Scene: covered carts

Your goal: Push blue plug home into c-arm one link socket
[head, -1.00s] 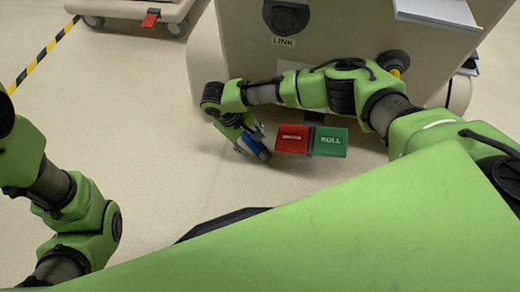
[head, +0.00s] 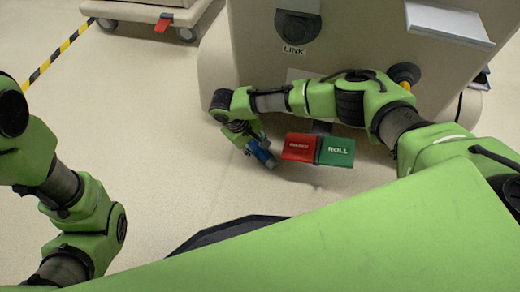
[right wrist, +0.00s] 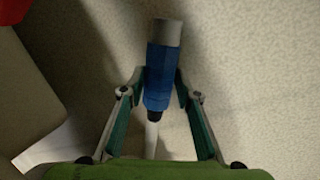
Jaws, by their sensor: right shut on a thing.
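The blue plug (right wrist: 160,78) has a grey cylindrical front end. My right gripper (right wrist: 161,85) is shut on its blue body, with one finger on each side. A pale cable runs back from the plug between the fingers. In the head view the plug (head: 261,153) is held low in front of the cart, left of the red pedal, pointing down and to the right. The link socket (head: 298,28) is a dark round fitting on the cart's face above the LINK label, well above and apart from the plug. My left arm shows at the left, but its gripper is out of view.
The beige cart (head: 360,50) stands ahead. A red pedal (head: 299,147) and a green ROLL pedal (head: 336,151) sit low in front of it. Another dark round fitting (head: 405,74) is at the right. Open floor lies to the left.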

